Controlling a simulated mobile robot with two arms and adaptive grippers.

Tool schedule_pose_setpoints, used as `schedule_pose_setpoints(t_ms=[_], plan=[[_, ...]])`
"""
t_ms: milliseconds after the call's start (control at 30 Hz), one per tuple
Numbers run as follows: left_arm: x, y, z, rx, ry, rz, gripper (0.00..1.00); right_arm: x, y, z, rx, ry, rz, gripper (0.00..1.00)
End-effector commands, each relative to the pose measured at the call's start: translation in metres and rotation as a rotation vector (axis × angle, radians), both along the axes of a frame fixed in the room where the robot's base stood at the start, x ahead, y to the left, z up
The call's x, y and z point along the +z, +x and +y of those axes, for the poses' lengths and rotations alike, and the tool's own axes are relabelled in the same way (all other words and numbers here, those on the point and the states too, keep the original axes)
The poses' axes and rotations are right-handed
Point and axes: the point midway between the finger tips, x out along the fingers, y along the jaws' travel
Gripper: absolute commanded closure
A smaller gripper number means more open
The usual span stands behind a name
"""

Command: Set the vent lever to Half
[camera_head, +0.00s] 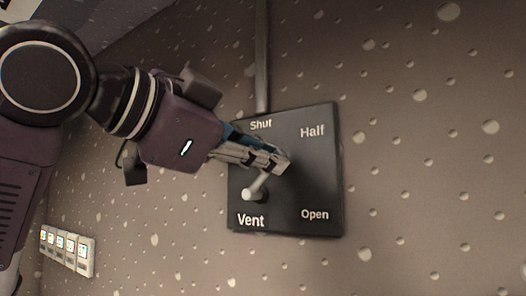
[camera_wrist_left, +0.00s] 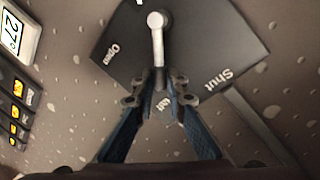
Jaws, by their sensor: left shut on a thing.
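The vent panel (camera_head: 318,180) is a dark square plate on the wall, labelled Shut at top left, Half at top right, Open at bottom right and Vent at bottom left. The pale lever (camera_head: 259,186) has its round end near Vent and slants up and right, in line with Half. My left gripper (camera_head: 282,165) is shut on the lever's other end, which its fingers partly hide. In the left wrist view the lever (camera_wrist_left: 157,42) runs down between the fingertips (camera_wrist_left: 159,82), towards the Half label. My right gripper is not in view.
A dark vertical pipe (camera_head: 262,60) meets the panel's top edge. A row of small white switch units (camera_head: 68,250) is on the wall at lower left. The pitted wall right of the panel is clear.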

Motion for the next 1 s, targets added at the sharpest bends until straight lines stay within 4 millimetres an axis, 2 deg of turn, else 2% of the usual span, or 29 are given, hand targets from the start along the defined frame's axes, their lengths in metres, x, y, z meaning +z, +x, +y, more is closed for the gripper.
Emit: schedule_pose_setpoints(t_ms=[367,400,567,867,1000], plan=[[0.000,-0.001,-0.001,-0.003,0.004,-0.005,1.00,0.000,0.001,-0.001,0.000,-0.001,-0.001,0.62],[0.000,-0.001,-0.001,-0.004,0.004,-0.006,0.87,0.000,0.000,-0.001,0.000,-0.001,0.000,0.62],[0.000,-0.001,-0.001,-0.003,0.004,-0.004,0.70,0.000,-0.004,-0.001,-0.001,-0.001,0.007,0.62],[0.000,-0.002,0.000,-0.002,0.004,-0.005,0.70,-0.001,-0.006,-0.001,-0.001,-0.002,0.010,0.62],[0.003,-0.011,0.010,-0.001,0.002,-0.006,0.70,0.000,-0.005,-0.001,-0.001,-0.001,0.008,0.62]])
